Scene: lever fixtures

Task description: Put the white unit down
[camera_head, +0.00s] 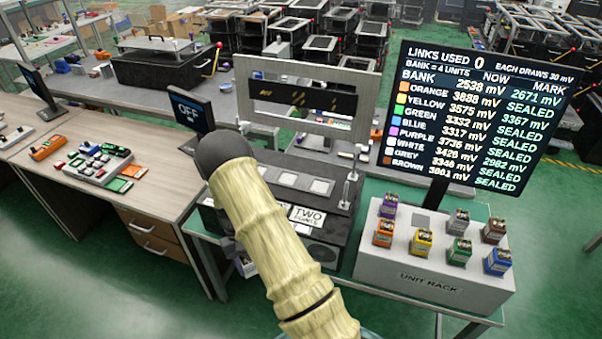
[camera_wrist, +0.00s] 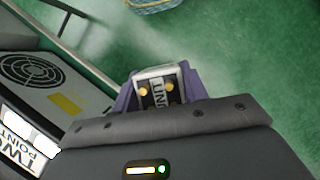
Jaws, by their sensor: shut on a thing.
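In the wrist view my gripper (camera_wrist: 157,90) is shut on the white unit (camera_wrist: 154,76), with a purple-grey finger on each side. The unit's pale top edge, dark labelled face and two brass terminals show. It appears over green floor, beside the bench edge. In the head view my arm hides the gripper and most of the area around it. The unit rack (camera_head: 432,277) stands at the right. It holds purple, orange, yellow, grey, brown, green and blue units, and no white one shows there.
A dark fixture labelled TWO POINT (camera_head: 310,217) stands left of the rack, partly behind my arm. A readout screen (camera_head: 480,115) rises behind the rack. A wooden desk (camera_head: 110,165) with an OFF screen (camera_head: 190,108) is at the left. Green floor (camera_head: 130,295) is clear at the lower left.

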